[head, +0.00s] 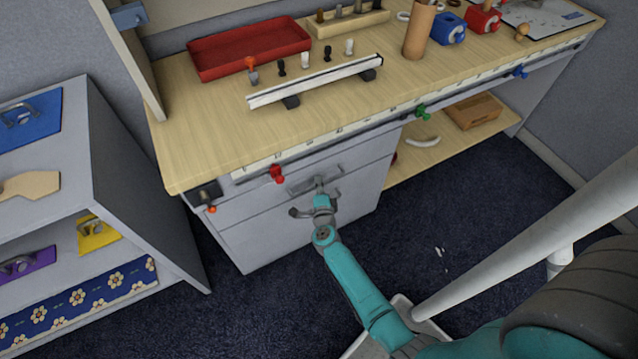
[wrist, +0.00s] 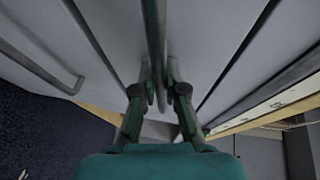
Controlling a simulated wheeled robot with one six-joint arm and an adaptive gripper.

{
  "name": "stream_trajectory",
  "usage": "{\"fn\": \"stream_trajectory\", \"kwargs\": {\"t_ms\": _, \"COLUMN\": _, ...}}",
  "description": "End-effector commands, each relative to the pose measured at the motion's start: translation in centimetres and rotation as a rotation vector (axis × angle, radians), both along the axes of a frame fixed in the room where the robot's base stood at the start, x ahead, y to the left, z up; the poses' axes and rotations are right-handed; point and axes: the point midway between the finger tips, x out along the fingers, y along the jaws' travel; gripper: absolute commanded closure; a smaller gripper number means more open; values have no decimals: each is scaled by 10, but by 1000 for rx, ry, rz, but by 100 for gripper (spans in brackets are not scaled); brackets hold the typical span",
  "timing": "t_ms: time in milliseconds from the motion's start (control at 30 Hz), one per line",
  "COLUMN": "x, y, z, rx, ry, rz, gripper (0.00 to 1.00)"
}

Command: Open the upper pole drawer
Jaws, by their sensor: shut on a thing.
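The upper drawer (head: 252,199) is a grey front under the left part of the table top, and it looks flush with the cabinet. Its grey bar handle (head: 301,188) is partly hidden by my gripper (head: 319,187). In the wrist view, my gripper (wrist: 160,88) is shut on this handle (wrist: 154,35), with one finger on each side of the bar. The lower drawer (head: 255,240) is below, also looking shut. Its handle (head: 298,213) is partly hidden behind my arm and also shows at the left of the wrist view (wrist: 62,82).
A red knob (head: 277,174) and a small dark box (head: 206,193) sit along the table's front edge. A grey shelf unit (head: 150,210) stands close on the left. Dark carpet (head: 270,300) before the drawers is clear except for my arm. A white post (head: 530,240) crosses the right.

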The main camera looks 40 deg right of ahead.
Motion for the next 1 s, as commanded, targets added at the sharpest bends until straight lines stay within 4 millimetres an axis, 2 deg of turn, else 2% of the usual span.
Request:
{"fn": "stream_trajectory", "kwargs": {"t_ms": 167, "x": -20, "y": 6, "z": -1, "rx": 1, "ry": 2, "rz": 1, "gripper": 100}}
{"fn": "stream_trajectory", "kwargs": {"t_ms": 267, "x": -38, "y": 11, "z": -2, "rx": 1, "ry": 4, "rz": 1, "gripper": 100}}
{"fn": "stream_trajectory", "kwargs": {"t_ms": 1000, "x": -230, "y": 66, "z": -2, "rx": 1, "ry": 6, "rz": 1, "gripper": 100}}
